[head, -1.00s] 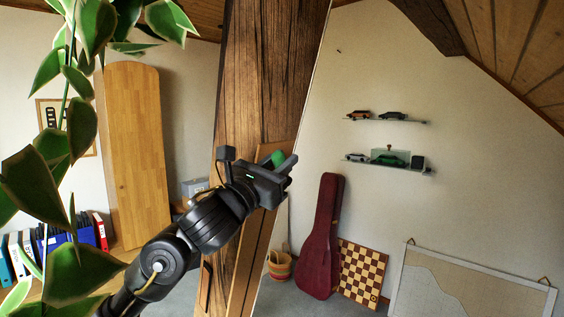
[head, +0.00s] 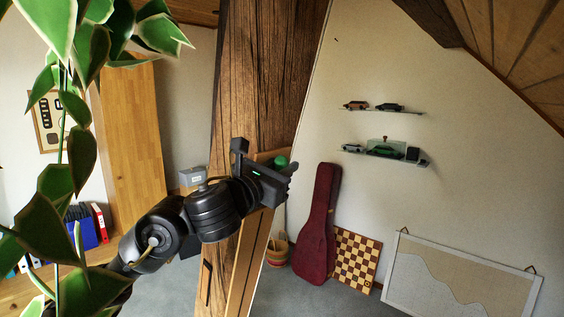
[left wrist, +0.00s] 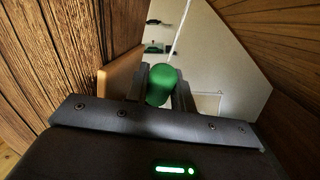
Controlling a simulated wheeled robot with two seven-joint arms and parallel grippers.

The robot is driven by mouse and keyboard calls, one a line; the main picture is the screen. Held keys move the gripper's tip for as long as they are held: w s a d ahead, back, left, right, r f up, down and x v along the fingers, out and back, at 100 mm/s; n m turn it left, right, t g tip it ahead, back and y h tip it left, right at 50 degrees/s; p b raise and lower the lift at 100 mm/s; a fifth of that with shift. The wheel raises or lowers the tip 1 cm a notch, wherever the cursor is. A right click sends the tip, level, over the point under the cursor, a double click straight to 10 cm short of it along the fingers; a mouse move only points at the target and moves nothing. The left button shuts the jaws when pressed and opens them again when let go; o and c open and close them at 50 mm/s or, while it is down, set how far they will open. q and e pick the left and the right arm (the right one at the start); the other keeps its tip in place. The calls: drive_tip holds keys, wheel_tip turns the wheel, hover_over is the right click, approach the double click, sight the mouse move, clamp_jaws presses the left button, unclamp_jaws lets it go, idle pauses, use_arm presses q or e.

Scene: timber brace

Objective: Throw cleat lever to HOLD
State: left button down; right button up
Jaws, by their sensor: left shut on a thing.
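The cleat lever's green knob (head: 281,162) shows at the timber brace (head: 262,75), by the tips of my left gripper (head: 285,175). In the left wrist view the green knob (left wrist: 161,84) sits between the two fingers (left wrist: 160,95), and the gripper is shut on it. A lighter wooden board (head: 250,265) runs along the face of the brace; its edge also shows in the left wrist view (left wrist: 119,75). The lever's shaft and any HOLD marking are hidden behind my gripper. My right gripper is not in view.
A leafy plant (head: 72,190) hangs close at the left. A red guitar case (head: 318,225) and a chessboard (head: 356,260) lean on the back wall. Shelves with model cars (head: 384,151) hang above. Grey floor is open behind the brace.

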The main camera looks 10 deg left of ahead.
use_arm(q)
drive_tip(key=c, duration=1.5)
unclamp_jaws()
drive_tip(key=shift+o, duration=0.2)
drive_tip(key=v, duration=1)
drive_tip(key=shift+s, duration=0.35)
drive_tip(key=shift+a+f, duration=0.15)
